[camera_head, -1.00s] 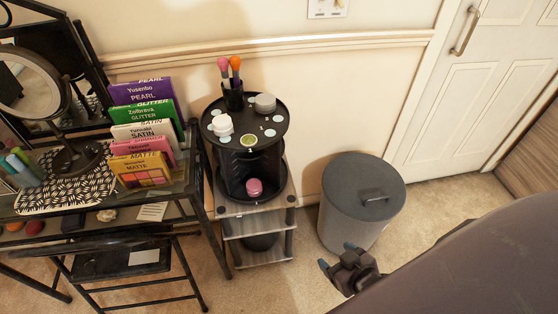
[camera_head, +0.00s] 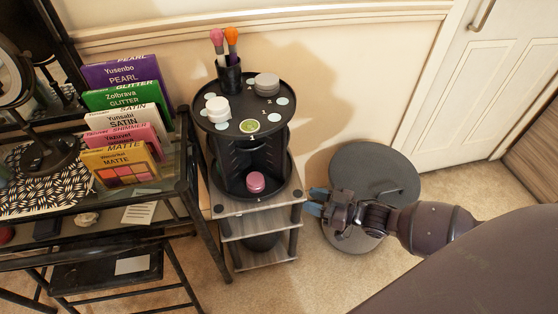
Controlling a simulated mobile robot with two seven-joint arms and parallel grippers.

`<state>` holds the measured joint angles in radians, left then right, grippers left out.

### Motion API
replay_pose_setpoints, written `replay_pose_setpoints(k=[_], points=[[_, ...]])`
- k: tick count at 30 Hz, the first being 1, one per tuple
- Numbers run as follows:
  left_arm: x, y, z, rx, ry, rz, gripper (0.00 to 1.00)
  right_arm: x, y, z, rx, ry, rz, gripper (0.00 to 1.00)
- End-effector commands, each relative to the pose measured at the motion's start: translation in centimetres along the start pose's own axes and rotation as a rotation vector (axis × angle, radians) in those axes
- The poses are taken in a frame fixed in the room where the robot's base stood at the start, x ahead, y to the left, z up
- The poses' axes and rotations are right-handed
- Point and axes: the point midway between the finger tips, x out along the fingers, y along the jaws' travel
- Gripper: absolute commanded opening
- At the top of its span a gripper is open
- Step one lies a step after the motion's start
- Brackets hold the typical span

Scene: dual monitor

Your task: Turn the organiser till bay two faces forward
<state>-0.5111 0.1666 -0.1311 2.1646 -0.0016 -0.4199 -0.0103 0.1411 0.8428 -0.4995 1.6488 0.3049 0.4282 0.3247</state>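The organiser (camera_head: 275,140) is a round black two-tier carousel standing on a small shelf unit. Its top tray has pale round spots and small numbers near its right side; the bay each belongs to is too small to tell. The top tray holds a brush cup (camera_head: 230,75), grey discs (camera_head: 266,84), a white jar (camera_head: 217,109) and a green-topped disc (camera_head: 249,126). A pink jar (camera_head: 255,181) sits on the lower tier. My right gripper (camera_head: 314,200) is open and empty, just right of the lower tier and apart from it. My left gripper is out of view.
The shelf unit (camera_head: 262,222) carries the organiser. A dark-framed desk with coloured palettes (camera_head: 125,125) and a mirror is close on the left. The wall is behind; carpet is free in front.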

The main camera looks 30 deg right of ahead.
Motion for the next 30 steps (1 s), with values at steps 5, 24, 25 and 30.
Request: replay_pose_setpoints(k=[5, 24, 25, 30], points=[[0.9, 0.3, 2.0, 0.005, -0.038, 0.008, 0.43, 1.0, 5.8, 0.3, -0.016, 0.044, -0.086, 0.37], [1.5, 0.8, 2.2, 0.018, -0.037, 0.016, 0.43, 6.0, 9.1, -2.0, -0.029, 0.096, -0.135, 0.37], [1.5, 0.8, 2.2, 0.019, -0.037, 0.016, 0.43, 6.5, 9.0, -2.0, -0.028, 0.096, -0.136, 0.37], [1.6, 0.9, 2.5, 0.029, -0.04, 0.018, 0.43, 9.2, 8.6, -2.3, -0.028, 0.096, -0.135, 0.37]])
